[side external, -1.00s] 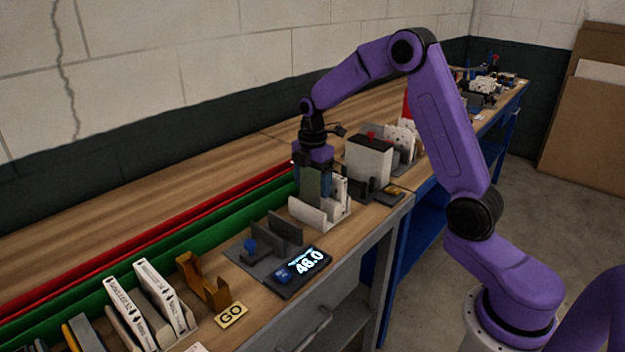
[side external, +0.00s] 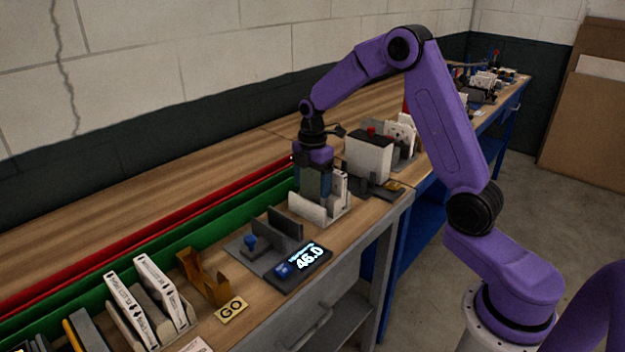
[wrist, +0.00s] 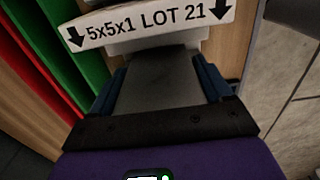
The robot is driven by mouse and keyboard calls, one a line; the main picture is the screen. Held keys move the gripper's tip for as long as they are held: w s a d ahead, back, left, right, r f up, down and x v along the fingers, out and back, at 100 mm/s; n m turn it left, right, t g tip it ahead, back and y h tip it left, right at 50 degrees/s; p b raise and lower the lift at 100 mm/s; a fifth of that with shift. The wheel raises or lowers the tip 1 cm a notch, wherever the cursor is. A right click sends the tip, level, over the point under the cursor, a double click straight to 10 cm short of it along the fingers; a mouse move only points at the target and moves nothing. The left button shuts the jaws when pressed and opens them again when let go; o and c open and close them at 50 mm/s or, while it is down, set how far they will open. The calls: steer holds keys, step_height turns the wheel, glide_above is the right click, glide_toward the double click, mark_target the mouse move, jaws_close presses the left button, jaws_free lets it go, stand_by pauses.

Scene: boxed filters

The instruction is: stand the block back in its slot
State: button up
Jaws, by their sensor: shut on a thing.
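The block (side external: 317,186) is a dark grey-green slab, upright in the side view. My gripper (side external: 313,182) is shut on it from above with its blue fingers. In the wrist view the block (wrist: 160,82) fills the space between the two fingers. The block's lower part is inside the pale holder (side external: 307,208), behind its front wall, so its bottom edge is hidden. I cannot tell whether it touches the holder's floor.
A tall white-and-grey box (side external: 368,157) stands just right of the holder. Green (side external: 215,212) and red (side external: 170,218) rails run behind. More boxed filters (side external: 160,285) stand at lower left.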

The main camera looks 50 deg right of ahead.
steer(key=shift+f, duration=1.5)
stand_by(0.4)
steer(key=o, duration=1.5)
steer(key=shift+c, duration=0.2)
step_height(320, 180, up, 18)
steer(key=shift+f, duration=0.25)
steer(key=s+a+f+m, duration=0.2)
steer(key=s+a, duration=1.1)
steer(key=s, duration=0.2)
steer(key=s+f+m, duration=0.1)
steer(key=s+f, duration=0.1)
steer(key=s, duration=0.7)
steer(key=s+f+m, duration=0.2)
steer(key=s+f, duration=0.1)
steer(key=s, duration=0.7)
steer(key=shift+s+d+f, duration=0.3)
steer(key=shift+d, duration=0.05)
